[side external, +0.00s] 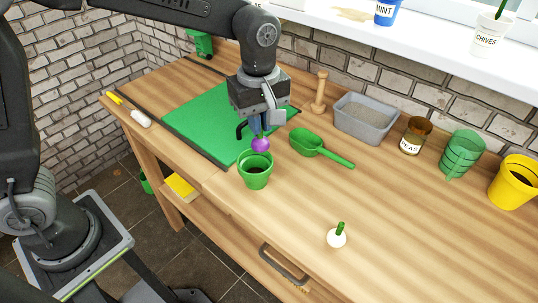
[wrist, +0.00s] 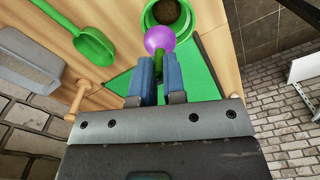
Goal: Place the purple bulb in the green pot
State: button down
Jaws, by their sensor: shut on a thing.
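The purple bulb (side external: 260,145) is held by its green stem in my gripper (side external: 261,126), just above the green pot's rim in the side view. The bulb (wrist: 160,39) also shows between my gripper's blue fingertips (wrist: 161,80) in the wrist view, overlapping the pot's near edge. The green pot (side external: 255,181) stands upright on the wooden bench with dark soil inside. In the wrist view the pot (wrist: 192,28) is at the top, and its soil is partly visible.
A green scoop (side external: 318,147) lies right of the pot. A green mat (side external: 195,125) is behind and left. A white bulb (side external: 337,237) sits at the front right. A grey tray (side external: 364,120) and a jar labelled PEAS (side external: 415,138) stand along the back. The bench's middle right is clear.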

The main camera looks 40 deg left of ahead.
aim_at(255, 158)
jog(key=shift+s+a+f+n, duration=0.1)
jog(key=shift+s+a+n, duration=0.35)
jog(key=shift+n, duration=0.45)
notch_tip(255, 158, down, 10)
jog(key=shift+a+r, duration=0.1)
jog(key=c, duration=1.5)
grip_release()
jog(key=shift+o, duration=0.2)
notch_tip(255, 158, up, 11)
jog(key=shift+w+f, duration=0.1)
jog(key=shift+r, duration=0.7)
